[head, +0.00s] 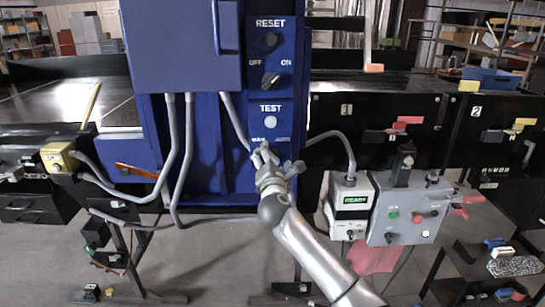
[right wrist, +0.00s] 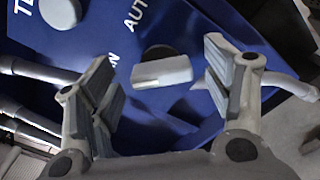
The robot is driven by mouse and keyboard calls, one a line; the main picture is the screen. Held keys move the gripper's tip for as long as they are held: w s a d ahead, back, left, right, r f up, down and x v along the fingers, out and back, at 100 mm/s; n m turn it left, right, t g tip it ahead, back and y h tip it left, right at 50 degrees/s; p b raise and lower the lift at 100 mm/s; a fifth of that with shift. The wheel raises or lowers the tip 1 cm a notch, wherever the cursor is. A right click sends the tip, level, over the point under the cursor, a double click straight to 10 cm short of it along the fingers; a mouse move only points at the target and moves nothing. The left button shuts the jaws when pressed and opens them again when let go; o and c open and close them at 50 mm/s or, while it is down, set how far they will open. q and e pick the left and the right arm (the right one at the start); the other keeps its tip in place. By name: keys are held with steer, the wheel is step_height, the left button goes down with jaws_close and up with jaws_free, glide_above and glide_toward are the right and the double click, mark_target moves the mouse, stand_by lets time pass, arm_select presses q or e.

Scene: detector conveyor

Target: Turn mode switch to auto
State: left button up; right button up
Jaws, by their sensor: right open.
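The mode switch is a grey bar handle (right wrist: 163,72) on a dark round base in the right wrist view, with "AUTO" and a partly hidden "MAN" lettered beside it on the blue panel (right wrist: 200,20). My right gripper (head: 274,160) is open in front of the panel's lower end. In the right wrist view its fingers stand on either side of the handle, with a visible gap on both sides. In the head view the gripper hides the switch. My left gripper is not in view.
Above on the panel are the TEST button (head: 270,122), the OFF/ON knob (head: 270,81) and the RESET button (head: 270,40). Grey conduits (head: 168,150) run down on the left. A white meter box (head: 350,207) and a grey control box (head: 405,212) are to the right.

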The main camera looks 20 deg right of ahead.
steer(key=shift+w+d, duration=0.15)
steer(key=shift+w, duration=0.35)
steer(key=c, duration=1)
